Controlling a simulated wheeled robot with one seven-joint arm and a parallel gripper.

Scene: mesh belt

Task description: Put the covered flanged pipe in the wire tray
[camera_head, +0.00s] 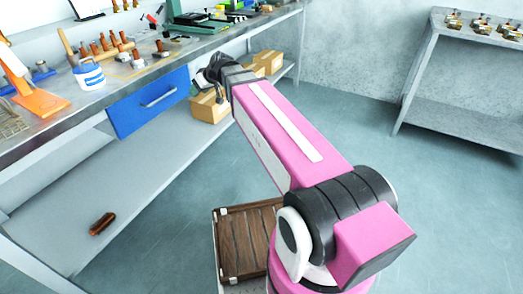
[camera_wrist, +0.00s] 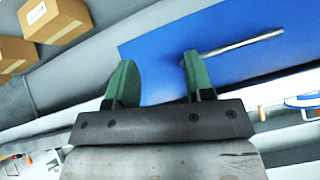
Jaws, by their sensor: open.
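My gripper (camera_wrist: 157,72) is open, with nothing between its green fingers. In the wrist view it faces a blue drawer front (camera_wrist: 215,55) with a metal handle. In the head view the end of my arm is beside the workbench, by the cardboard boxes; its fingers are hard to make out there. A wire-mesh tray (camera_head: 10,122) shows partly at the left edge of the bench top. Several small copper-brown fittings (camera_head: 104,43) stand on the bench; I cannot tell which is the covered flanged pipe.
A white-and-blue tub (camera_head: 88,74) and an orange stand (camera_head: 36,98) are on the bench. Cardboard boxes (camera_head: 268,62) sit on the lower shelf, with a brown object (camera_head: 102,223) farther along. A wooden crate (camera_head: 229,211) is near my base.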

